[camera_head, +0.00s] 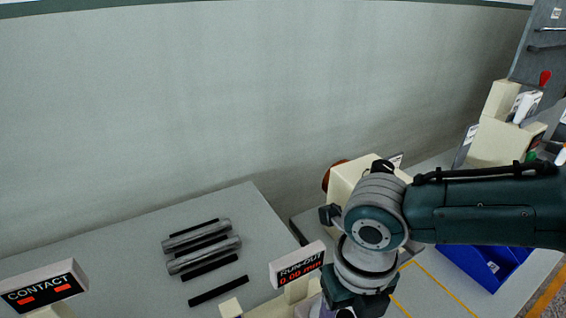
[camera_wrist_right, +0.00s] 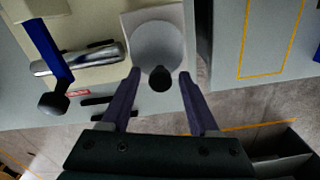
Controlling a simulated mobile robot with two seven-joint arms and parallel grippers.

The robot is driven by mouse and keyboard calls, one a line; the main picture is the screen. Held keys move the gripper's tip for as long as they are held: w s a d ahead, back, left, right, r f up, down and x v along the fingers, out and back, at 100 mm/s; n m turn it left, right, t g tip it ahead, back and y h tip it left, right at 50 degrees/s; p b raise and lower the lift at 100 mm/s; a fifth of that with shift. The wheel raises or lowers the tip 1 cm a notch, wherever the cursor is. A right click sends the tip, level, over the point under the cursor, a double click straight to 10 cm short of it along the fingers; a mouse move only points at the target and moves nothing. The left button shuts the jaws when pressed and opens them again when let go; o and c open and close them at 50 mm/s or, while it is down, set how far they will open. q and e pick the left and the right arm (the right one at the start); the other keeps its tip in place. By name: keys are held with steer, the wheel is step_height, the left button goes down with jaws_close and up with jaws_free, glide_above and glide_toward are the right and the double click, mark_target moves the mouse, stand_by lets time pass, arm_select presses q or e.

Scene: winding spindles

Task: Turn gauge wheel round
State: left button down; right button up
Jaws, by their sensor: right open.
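In the right wrist view a pale grey round wheel (camera_wrist_right: 152,45), which looks like the gauge wheel, sits in a light square plate. A dark round knob (camera_wrist_right: 160,79) shows at its near edge. My right gripper (camera_wrist_right: 160,73) is open, with one finger on each side of the knob; I cannot tell whether either finger touches it. In the head view my right arm comes in from the right and hides the wheel. The run-out display (camera_head: 298,267) reads 0.09 mm. My left gripper is not in view.
A blue lever (camera_wrist_right: 52,55) with a black end and a metal spindle (camera_wrist_right: 82,58) are left of the wheel. Two spindles (camera_head: 205,255) lie on the grey table (camera_head: 120,250). A contact display (camera_head: 40,288) is at lower left, a blue bin (camera_head: 488,268) at right.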

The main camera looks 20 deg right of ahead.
steer(key=shift+c, duration=0.3)
jaws_close()
steer(key=shift+a+m, duration=0.1)
steer(key=shift+m, duration=0.3)
